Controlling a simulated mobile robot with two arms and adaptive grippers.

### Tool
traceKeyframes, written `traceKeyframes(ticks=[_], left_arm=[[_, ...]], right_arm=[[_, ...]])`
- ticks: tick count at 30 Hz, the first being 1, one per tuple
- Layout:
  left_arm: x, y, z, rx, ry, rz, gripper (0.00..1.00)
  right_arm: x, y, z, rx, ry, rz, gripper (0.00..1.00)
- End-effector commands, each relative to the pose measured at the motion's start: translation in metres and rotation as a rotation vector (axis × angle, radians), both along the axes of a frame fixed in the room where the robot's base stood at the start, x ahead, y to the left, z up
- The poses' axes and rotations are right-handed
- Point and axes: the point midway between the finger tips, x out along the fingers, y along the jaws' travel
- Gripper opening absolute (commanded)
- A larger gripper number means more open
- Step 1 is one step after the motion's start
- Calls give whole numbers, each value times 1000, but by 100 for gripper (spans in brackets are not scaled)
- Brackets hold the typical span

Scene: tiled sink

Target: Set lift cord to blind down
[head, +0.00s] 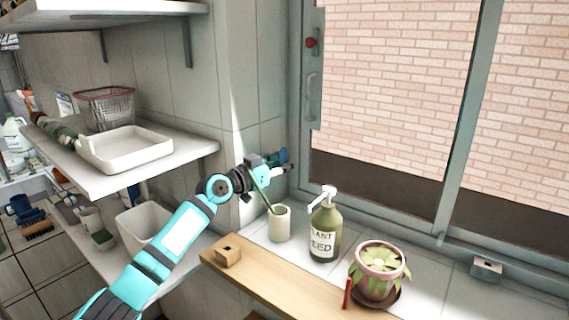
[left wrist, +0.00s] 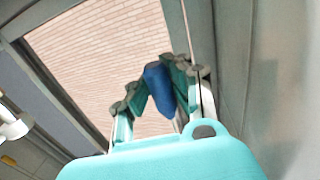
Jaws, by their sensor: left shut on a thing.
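My left gripper (head: 284,161) is at the left side of the window, in front of the tiled wall corner and above the white cup. In the left wrist view, its fingers (left wrist: 160,88) are closed around a blue cord pull (left wrist: 158,90). In the head view the pull is mostly hidden by the fingers and too small to make out. No blind fabric can be told apart at the window (head: 390,110); a brick wall shows through the glass. My right gripper is not in view.
Below the gripper, a white cup (head: 279,224) with a thin stick, a green pump bottle (head: 325,232) and a potted plant (head: 376,272) stand on the sill. A wooden board (head: 285,285) runs along the front. Shelves (head: 190,158) with a white tray (head: 127,150) are left.

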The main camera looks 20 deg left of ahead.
Motion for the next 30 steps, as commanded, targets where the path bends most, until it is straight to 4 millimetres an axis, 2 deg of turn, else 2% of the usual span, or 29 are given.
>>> traceKeyframes(ticks=[23, 27, 30], left_arm=[[0, 0, -6, 3, 12, -2, 0], [4, 0, -1, 3, 11, -2, 0], [13, 0, 12, 2, 7, -1, 0]], right_arm=[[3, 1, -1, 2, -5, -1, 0], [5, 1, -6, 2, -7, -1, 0], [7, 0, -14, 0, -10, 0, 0]])
